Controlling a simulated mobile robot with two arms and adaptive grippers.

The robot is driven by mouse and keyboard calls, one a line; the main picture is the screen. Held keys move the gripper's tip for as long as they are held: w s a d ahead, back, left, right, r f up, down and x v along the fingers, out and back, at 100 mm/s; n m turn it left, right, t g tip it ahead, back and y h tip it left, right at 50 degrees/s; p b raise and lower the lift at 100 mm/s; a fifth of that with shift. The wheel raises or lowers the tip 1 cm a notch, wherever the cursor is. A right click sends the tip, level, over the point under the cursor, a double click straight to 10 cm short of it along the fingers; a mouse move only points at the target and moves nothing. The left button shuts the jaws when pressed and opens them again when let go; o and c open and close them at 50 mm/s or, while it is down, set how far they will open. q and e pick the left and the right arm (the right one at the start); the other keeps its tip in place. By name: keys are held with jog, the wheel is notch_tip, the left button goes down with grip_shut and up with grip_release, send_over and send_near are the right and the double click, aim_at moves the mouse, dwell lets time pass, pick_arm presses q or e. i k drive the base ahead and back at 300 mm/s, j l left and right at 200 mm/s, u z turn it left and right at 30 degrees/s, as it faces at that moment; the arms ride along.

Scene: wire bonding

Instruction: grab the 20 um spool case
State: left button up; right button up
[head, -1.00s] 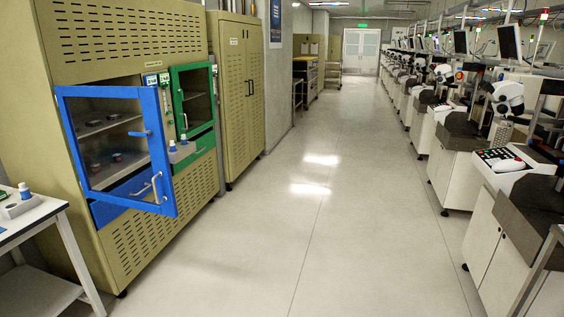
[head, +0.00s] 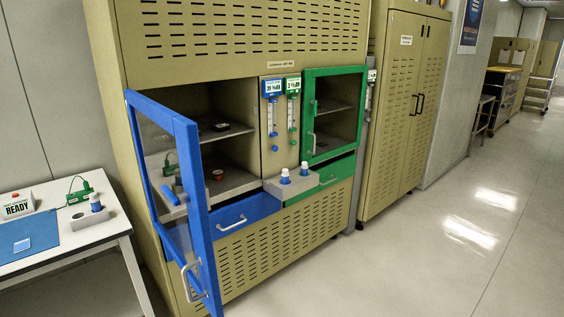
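A small round red-and-dark item (head: 218,174) sits on the lower shelf inside the blue-framed compartment of the tan cabinet. A flat dark item (head: 220,127) lies on the shelf above it. Either could be a spool case, but no 20 um marking is readable. Another small dark item (head: 167,160) shows dimly through the glass of the blue door. The blue door (head: 190,180) stands open, swung out toward me on the left. Neither of my grippers is in view.
The green door (head: 332,112) looks shut. A white table (head: 118,222) at left holds a READY box (head: 17,207) and a blue mat (head: 22,240). The floor at right is clear.

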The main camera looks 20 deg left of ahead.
aim_at(217, 175)
jog(key=i+u, duration=0.45)
jog(key=i+l+u, duration=0.15)
jog(key=i+u, duration=0.35)
jog(key=i+l+u, duration=0.3)
jog(key=u, duration=0.15)
jog(key=i, duration=0.1)
